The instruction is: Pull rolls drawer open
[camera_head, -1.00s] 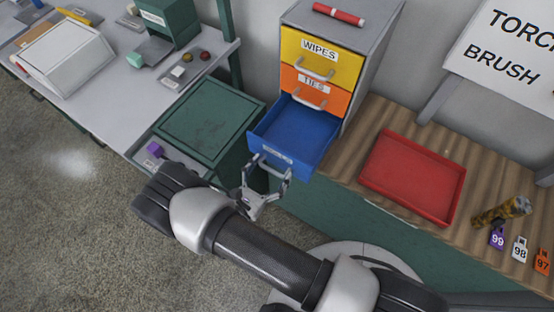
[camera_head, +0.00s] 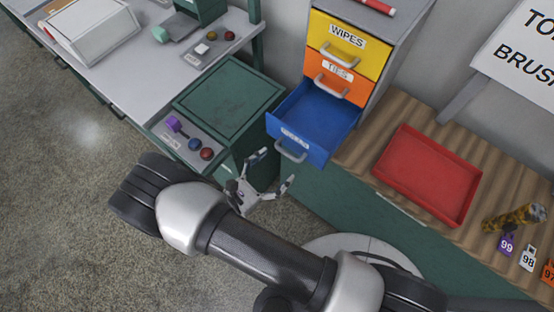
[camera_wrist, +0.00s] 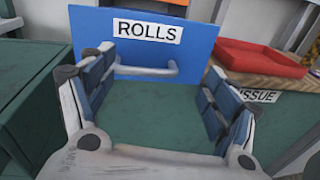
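The blue rolls drawer (camera_head: 312,122) is the lowest of three drawers in a grey cabinet and stands pulled out, its inside in view and empty where I can see. Its front with the ROLLS label (camera_wrist: 185,32) and grey bar handle (camera_wrist: 148,70) shows in the wrist view; the handle also shows in the head view (camera_head: 291,152). My gripper (camera_head: 270,172) is open and empty, below and left of the handle in the head view, apart from it. In the wrist view the spread fingers (camera_wrist: 160,95) stand either side, with the handle beyond them.
The yellow WIPES drawer (camera_head: 347,45) and orange TIES drawer (camera_head: 338,76) above are shut. A red tray (camera_head: 428,172) sits on the wooden bench to the right. A green box (camera_head: 228,100) stands left of the cabinet. Open floor (camera_head: 70,200) lies at left.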

